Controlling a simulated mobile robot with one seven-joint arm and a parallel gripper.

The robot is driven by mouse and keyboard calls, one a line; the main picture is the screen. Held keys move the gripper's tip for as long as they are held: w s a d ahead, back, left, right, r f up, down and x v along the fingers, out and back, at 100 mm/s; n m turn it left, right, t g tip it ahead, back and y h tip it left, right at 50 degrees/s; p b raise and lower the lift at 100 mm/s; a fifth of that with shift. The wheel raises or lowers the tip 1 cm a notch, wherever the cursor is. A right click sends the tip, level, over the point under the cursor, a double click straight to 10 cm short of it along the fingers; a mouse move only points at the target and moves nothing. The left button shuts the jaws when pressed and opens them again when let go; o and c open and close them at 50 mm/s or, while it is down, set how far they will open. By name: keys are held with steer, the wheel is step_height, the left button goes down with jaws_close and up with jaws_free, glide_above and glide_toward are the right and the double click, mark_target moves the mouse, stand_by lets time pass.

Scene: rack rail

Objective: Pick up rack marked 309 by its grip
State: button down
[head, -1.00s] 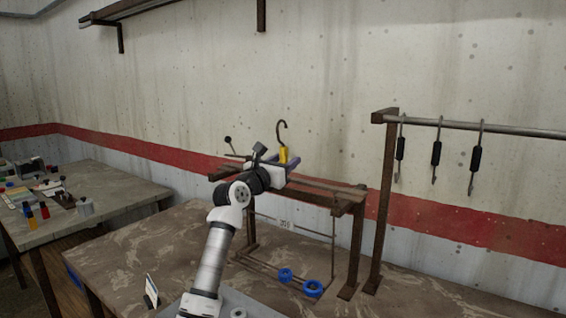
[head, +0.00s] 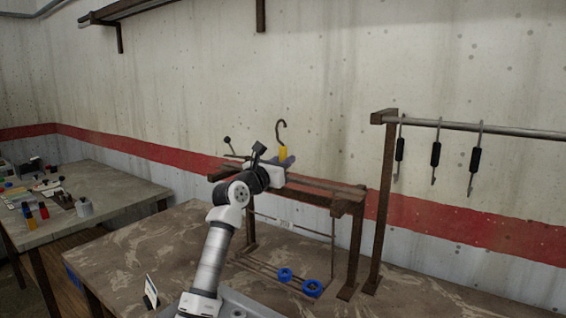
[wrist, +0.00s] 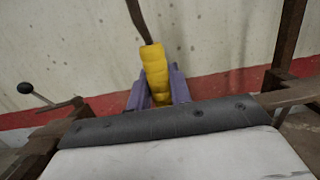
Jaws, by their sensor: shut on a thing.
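A rack has a dark hook (head: 281,130) above a yellow grip (head: 283,152). A thin wire frame (head: 334,235) with a small pale label (head: 286,225) and blue rings (head: 313,288) shows below the stand's top and appears to be its lower part. The label's number is too small to read. My gripper (head: 286,161) is shut on the yellow grip. In the wrist view, its purple fingers (wrist: 158,90) lie on both sides of the grip (wrist: 156,75), with the hook's shank (wrist: 138,20) rising above. My arm hides part of the rack.
A brown stand (head: 357,245) surrounds the rack on the worktable (head: 150,240). To the right, a metal rail (head: 490,128) carries several black-gripped hooks (head: 436,154). A lever with a black ball (head: 228,140) stands left of my gripper. A side table (head: 130,190) holds small items.

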mark_target(281, 151)
steer(key=shift+r+p, duration=1.05)
steer(key=shift+r, duration=0.55)
